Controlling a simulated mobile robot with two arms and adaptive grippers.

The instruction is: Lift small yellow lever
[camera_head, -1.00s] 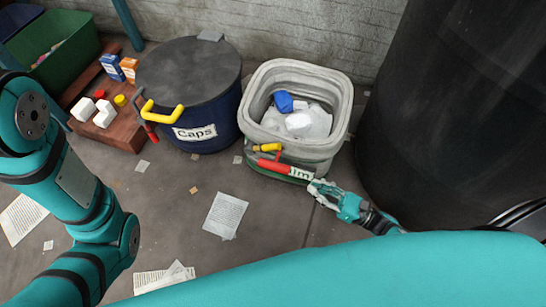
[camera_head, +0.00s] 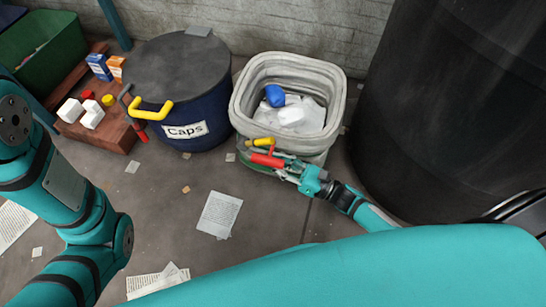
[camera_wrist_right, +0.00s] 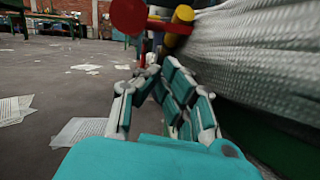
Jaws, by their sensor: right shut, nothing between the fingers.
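The small yellow lever (camera_head: 263,142) sticks out from the front of the pale ribbed bin (camera_head: 335,90), just above a red lever (camera_head: 267,160). In the right wrist view the yellow lever (camera_wrist_right: 182,16) is at the top, right of the round red end (camera_wrist_right: 128,14). My right gripper (camera_head: 282,168) is shut and empty, just below and right of the levers at the bin's front. In the wrist view its fingertips (camera_wrist_right: 160,70) are below the levers; I cannot tell whether they touch. My left gripper is out of view; only its arm shows.
The dark blue Caps bin (camera_head: 218,115) stands to the left, with a larger yellow handle (camera_head: 152,108) and a red one. A big black barrel (camera_head: 445,100) stands close on the right. Papers (camera_head: 219,214) lie on the open floor.

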